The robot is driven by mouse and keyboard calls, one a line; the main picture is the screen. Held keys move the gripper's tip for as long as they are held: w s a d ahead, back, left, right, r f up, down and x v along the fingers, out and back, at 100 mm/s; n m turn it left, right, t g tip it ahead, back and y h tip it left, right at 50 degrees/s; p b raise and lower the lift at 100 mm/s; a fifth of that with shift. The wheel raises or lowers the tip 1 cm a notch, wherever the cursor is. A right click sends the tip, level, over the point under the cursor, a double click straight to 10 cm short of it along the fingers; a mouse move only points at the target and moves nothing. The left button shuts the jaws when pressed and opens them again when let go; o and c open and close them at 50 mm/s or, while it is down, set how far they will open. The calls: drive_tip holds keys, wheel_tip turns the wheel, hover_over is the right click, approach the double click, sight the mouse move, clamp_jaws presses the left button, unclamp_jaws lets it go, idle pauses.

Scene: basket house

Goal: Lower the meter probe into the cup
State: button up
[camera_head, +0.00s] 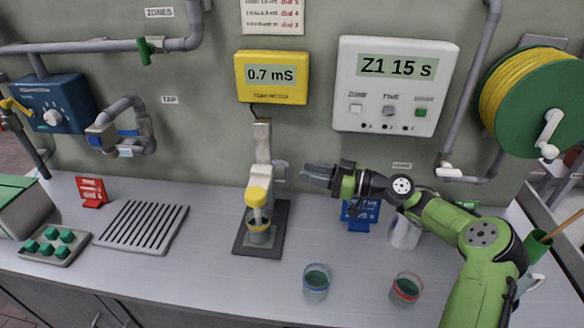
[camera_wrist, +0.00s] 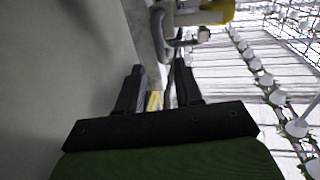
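The meter probe (camera_head: 257,196) has a yellow cap and hangs on a grey stand (camera_head: 263,150). Its lower end reaches down to the mouth of a small clear cup (camera_head: 259,234) on a black base; I cannot tell how deep it sits. A grey handle (camera_head: 280,171) sticks out on the stand's right side. My gripper (camera_head: 308,176) points left, just right of this handle and apart from it. In the wrist view my gripper (camera_wrist: 160,66) has its fingers spread with nothing between them, and part of the stand with yellow (camera_wrist: 218,12) shows beyond the tips.
The yellow meter (camera_head: 271,76) reads 0.7 mS. A white timer (camera_head: 393,85) reads Z1 15 s. Two glasses, blue-rimmed (camera_head: 316,281) and red-rimmed (camera_head: 406,289), stand at the front right. A blue card holder (camera_head: 360,215) stands below my gripper. A slotted tray (camera_head: 142,227) lies left.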

drive_tip(key=v, duration=0.9)
drive_tip(key=s+a+m+g+h+p, duration=0.25)
drive_tip(key=s+a+g+h, duration=0.25)
drive_tip(key=s+a+h, duration=0.6)
drive_tip(key=s+d+r+m+t+h, duration=0.1)
drive_tip(key=s+d+r+m+h, duration=0.1)
drive_tip(key=s, duration=0.5)
drive_tip(key=s+d+r+m+t+h+p, duration=0.1)
drive_tip(key=s+d+r+m, duration=0.1)
drive_tip(key=s+m, duration=0.3)
drive_tip(key=s+d+r+m+t+h, duration=0.1)
drive_tip(key=s+d+r+m+h, duration=0.1)
drive_tip(key=s, duration=0.8)
drive_tip(key=shift+s+d+r+m+t+h+p, duration=0.35)
drive_tip(key=shift+d+r+m, duration=0.25)
drive_tip(key=shift+d+m, duration=0.5)
